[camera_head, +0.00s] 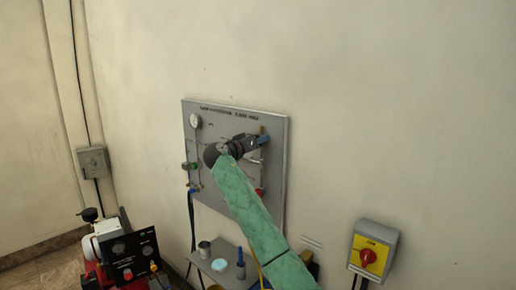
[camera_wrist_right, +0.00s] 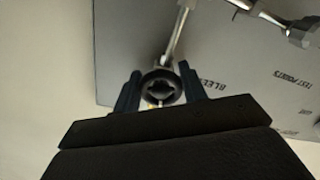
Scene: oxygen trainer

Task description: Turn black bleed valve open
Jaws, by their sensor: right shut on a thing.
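The black bleed valve (camera_wrist_right: 162,87) is a round dark knob with a cross-shaped middle on a metal pipe, in the right wrist view. My right gripper (camera_wrist_right: 158,88) is shut on it, with one blue finger on each side. The grey panel behind carries the printed word "BLEED" beside the knob. In the head view my right gripper (camera_head: 262,138) is at the upper right part of the grey panel (camera_head: 233,108). The arm and gripper hide the valve there. My left gripper does not show.
The panel also has a round gauge (camera_head: 195,120), a green knob (camera_head: 191,166) and a red knob (camera_head: 260,191). A yellow switch box (camera_head: 372,252) is on the wall at the right. A red machine with a black control box (camera_head: 130,253) stands at the lower left.

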